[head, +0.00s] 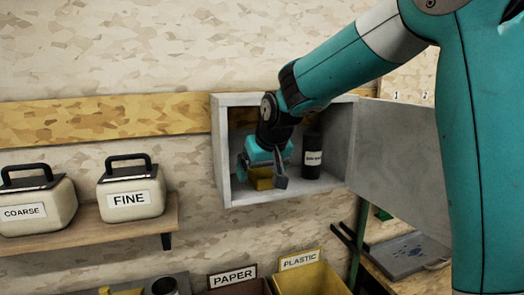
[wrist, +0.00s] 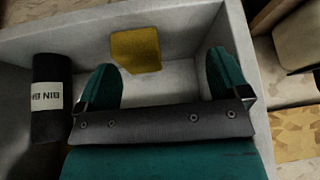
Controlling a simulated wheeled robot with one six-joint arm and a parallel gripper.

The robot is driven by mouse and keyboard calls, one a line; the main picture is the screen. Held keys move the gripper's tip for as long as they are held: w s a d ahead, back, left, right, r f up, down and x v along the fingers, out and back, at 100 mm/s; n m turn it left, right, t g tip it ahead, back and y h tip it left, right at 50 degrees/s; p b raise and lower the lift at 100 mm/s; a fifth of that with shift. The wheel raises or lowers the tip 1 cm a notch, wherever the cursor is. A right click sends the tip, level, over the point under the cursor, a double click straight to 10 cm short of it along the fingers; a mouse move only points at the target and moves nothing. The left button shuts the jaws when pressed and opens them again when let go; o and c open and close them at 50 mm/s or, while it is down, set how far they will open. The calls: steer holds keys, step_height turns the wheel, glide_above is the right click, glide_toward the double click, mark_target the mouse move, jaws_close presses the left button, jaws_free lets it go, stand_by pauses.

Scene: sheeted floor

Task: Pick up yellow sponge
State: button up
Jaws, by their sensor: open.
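The yellow sponge (head: 261,183) lies on the floor of an open grey wall cabinet (head: 219,150), partly hidden behind my gripper (head: 266,172) in the head view. In the wrist view the sponge (wrist: 136,51) lies beyond the fingertips and between their lines, closer to the left finger. My gripper (wrist: 167,72) is open and empty, with its two teal fingers wide apart. It reaches into the cabinet, and no finger visibly touches the sponge.
A dark labelled bottle (head: 312,157) stands in the cabinet to the right of my gripper; it shows at left in the wrist view (wrist: 51,100). The cabinet door (head: 398,150) hangs open at right. FINE (head: 131,195) and COARSE (head: 28,211) boxes sit on a shelf at left.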

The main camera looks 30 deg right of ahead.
mark_target(262, 172)
steer(key=shift+m+h, duration=0.5)
steer(key=shift+m, duration=0.1)
steer(key=w+d, duration=0.1)
steer(key=w+d+r+p, duration=0.1)
steer(key=w+d+r, duration=0.1)
steer(key=shift+d, duration=0.3)
steer(key=p+x, duration=0.4)
steer(key=x, duration=0.3)
steer(key=shift+w+a+f, duration=0.1)
steer(key=shift+a, duration=0.05)
steer(key=shift+c, duration=0.2)
steer(key=c, duration=1)
